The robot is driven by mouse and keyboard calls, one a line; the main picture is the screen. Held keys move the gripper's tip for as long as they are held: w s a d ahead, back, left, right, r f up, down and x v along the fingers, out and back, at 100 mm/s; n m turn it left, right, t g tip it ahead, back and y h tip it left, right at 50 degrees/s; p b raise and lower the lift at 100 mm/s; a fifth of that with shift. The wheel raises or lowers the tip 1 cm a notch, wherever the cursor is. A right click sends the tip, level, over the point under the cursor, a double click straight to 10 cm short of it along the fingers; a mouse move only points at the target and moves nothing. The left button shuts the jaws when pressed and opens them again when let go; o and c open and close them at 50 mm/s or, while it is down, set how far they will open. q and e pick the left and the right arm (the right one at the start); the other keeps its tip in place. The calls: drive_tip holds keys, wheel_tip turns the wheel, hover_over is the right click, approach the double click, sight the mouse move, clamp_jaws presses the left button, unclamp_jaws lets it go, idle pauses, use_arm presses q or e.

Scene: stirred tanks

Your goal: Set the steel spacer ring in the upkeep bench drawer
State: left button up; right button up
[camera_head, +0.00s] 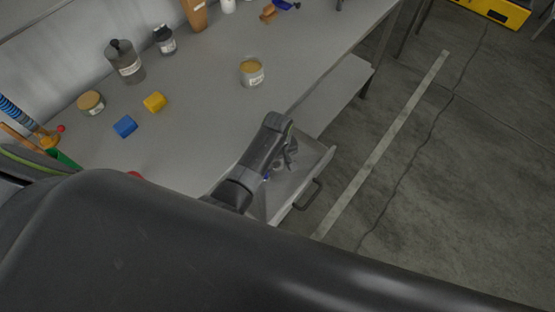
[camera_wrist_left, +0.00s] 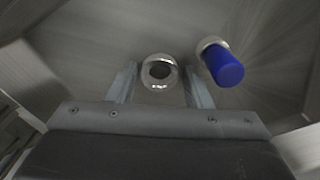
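The steel spacer ring (camera_wrist_left: 160,72), a shiny round ring with a dark hole, shows between the fingertips of my left gripper in the left wrist view. A narrow gap shows beside it, so the fingers look open around it and not clamped. In the head view, my left gripper (camera_head: 288,158) points down into the open upkeep bench drawer (camera_head: 318,173). A pale round thing (camera_head: 278,166) shows by the fingers there, probably the ring, partly hidden. Whether the ring touches the drawer floor is hard to tell. My right gripper is in neither view.
A blue-capped cylinder (camera_wrist_left: 225,68) is right of the ring in the wrist view. The bench top (camera_head: 215,115) holds a tin (camera_head: 252,72), a blue block (camera_head: 124,126), a yellow block (camera_head: 154,102) and several bottles. The drawer handle (camera_head: 309,195) faces open floor.

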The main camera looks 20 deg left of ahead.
sight(278, 166)
use_arm(q)
drive_tip(key=shift+o, duration=0.6)
drive_tip(key=shift+r, duration=0.6)
wheel_tip(278, 166, up, 11)
